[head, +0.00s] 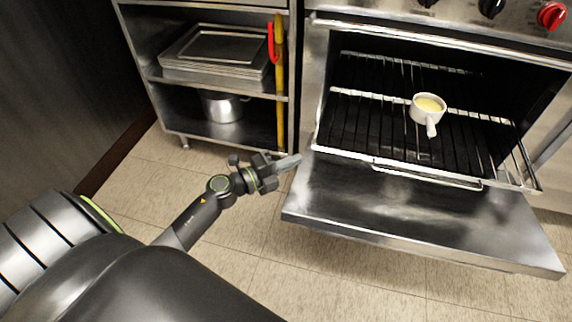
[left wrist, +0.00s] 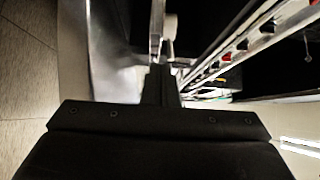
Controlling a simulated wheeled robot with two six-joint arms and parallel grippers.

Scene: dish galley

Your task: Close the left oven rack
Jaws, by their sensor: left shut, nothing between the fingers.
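The oven's wire rack (head: 385,122) is pulled partly out over the lowered oven door (head: 420,215) in the head view. A small white cup with yellow contents (head: 428,106) stands on the rack. My left gripper (head: 293,161) is shut and empty, just left of the rack's front left corner and near the door's left edge. In the left wrist view the shut fingers (left wrist: 159,82) point forward, with the oven's knobs beyond to the right. I cannot tell whether the fingertips touch anything. My right gripper is not seen.
A metal shelf unit (head: 217,76) stands left of the oven, holding trays (head: 216,50) and a pot (head: 222,106). A yellow handle and a red hook hang at its right side. The tiled floor (head: 330,290) in front is clear.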

